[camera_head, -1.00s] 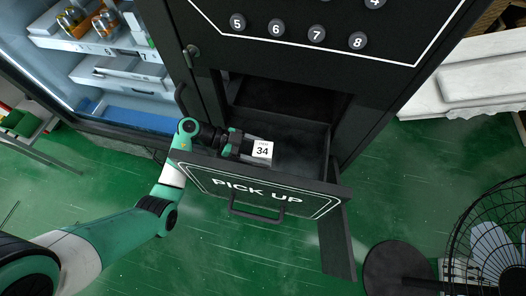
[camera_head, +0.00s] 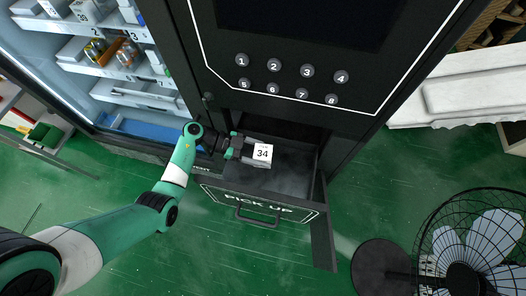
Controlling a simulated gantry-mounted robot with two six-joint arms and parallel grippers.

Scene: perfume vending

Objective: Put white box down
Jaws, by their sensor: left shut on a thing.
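The white box (camera_head: 262,154) is a small carton with "34" printed on its face. My left gripper (camera_head: 240,149) is shut on its left side. The box is inside or just over the open pick-up drawer (camera_head: 291,181), near the drawer's left part. I cannot tell whether it touches the drawer floor. The drawer front carries the words "PICK UP" and a dark handle (camera_head: 258,220). My right gripper is not in view.
The black vending machine has numbered buttons (camera_head: 274,65) above the drawer. An open glass-fronted cabinet with shelves (camera_head: 130,97) stands at the left. A fan (camera_head: 470,245) stands at the lower right. Green floor (camera_head: 235,260) lies clear in front.

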